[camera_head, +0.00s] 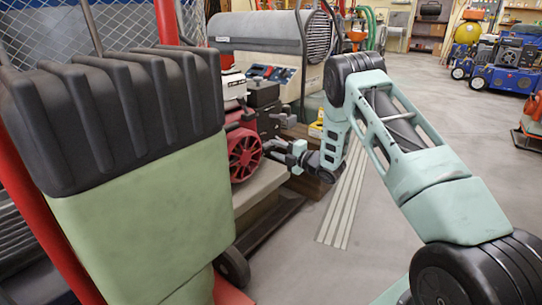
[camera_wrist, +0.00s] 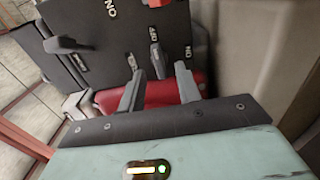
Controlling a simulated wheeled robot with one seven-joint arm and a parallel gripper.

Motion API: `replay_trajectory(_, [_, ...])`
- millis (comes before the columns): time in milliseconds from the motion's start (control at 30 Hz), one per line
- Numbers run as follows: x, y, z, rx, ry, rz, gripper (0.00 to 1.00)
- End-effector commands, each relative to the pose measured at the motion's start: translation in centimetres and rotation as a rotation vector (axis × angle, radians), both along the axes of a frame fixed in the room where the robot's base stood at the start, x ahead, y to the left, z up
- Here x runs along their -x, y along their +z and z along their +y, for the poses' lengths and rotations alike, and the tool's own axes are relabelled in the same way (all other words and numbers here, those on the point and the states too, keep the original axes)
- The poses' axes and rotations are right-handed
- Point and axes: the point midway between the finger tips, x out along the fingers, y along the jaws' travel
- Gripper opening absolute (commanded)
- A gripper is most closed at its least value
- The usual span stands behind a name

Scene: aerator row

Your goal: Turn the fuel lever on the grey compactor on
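In the wrist view, a dark control panel (camera_wrist: 120,28) with white ON and OFF marks fills the upper part. A black lever (camera_wrist: 157,60) stands on it near an OFF mark, just beyond my gripper (camera_wrist: 158,82). A second black lever (camera_wrist: 66,45) is farther left. I cannot tell for certain which is the fuel lever. My gripper is open, with a red surface showing between its fingers and nothing held. In the head view, my gripper (camera_head: 278,149) is beside a dark engine with a red round cover (camera_head: 245,153); the levers are not discernible there.
The engine rests on a pale bench edge (camera_head: 258,186). A large grey cylindrical machine (camera_head: 262,32) stands behind. Blue machines (camera_head: 505,78) are at the far right. Open floor (camera_head: 400,130) lies right of the engine.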

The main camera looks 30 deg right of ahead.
Motion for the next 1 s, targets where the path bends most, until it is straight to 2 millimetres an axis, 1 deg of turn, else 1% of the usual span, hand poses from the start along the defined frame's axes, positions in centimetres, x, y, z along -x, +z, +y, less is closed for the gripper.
replay_trajectory(33, [-0.8, -0.3, 0.3, 0.001, 0.001, -0.004, 0.34])
replay_trajectory(100, [-1.6, -0.3, 0.6, 0.0, 0.0, -0.003, 0.34])
replay_trajectory(233, [-2.7, -0.2, 0.9, 0.0, 0.0, -0.002, 0.34])
replay_trajectory(400, [-3.1, 0.0, 1.1, -0.001, -0.001, 0.0, 0.34])
replay_trajectory(600, [-3.1, 0.1, 1.1, -0.001, -0.001, 0.0, 0.34])
replay_trajectory(667, [-3.1, 0.1, 1.1, -0.001, -0.001, 0.0, 0.17])
replay_trajectory(700, [-3.1, 0.0, 1.1, -0.001, -0.001, 0.0, 0.06])
replay_trajectory(733, [-3.1, 0.0, 1.1, -0.001, -0.001, 0.0, 0.0])
replay_trajectory(1000, [-3.0, 0.1, 1.1, -0.015, -0.001, 0.006, 0.01])
